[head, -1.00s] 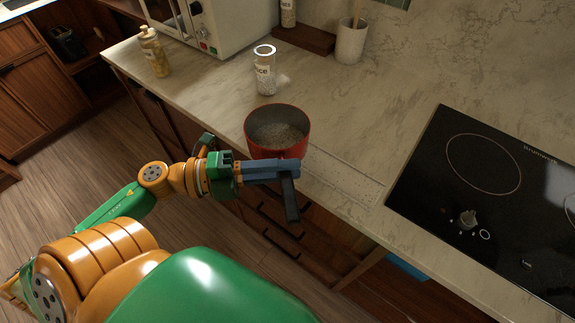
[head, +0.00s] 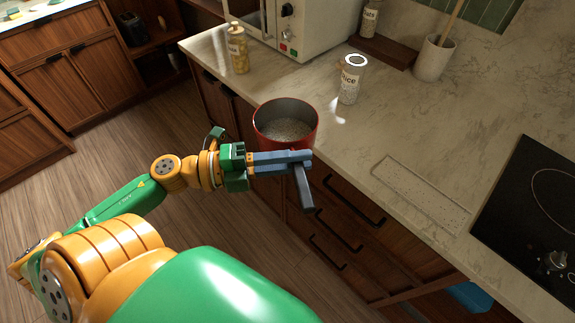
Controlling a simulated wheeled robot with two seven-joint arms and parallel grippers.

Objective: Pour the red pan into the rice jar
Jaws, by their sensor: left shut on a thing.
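The red pan (head: 286,143) hangs in the air in front of the counter's edge, upright, with a layer of pale grains (head: 287,130) inside. Its dark handle (head: 304,188) points toward me. My left gripper (head: 298,160) comes in from the left and is shut on the handle close to the pan. The rice jar (head: 351,80) is a clear jar with a "rice" label and a bright rim, standing upright on the counter, behind and to the right of the pan. Its top looks open. The pan and the jar are apart. My right gripper is not in view.
A jar of yellow contents (head: 238,50) stands near the counter's left end. A microwave (head: 312,25) is behind it. A wooden board (head: 383,47) with a jar and a white utensil crock (head: 434,58) are at the back. The cooktop (head: 535,210) is at right.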

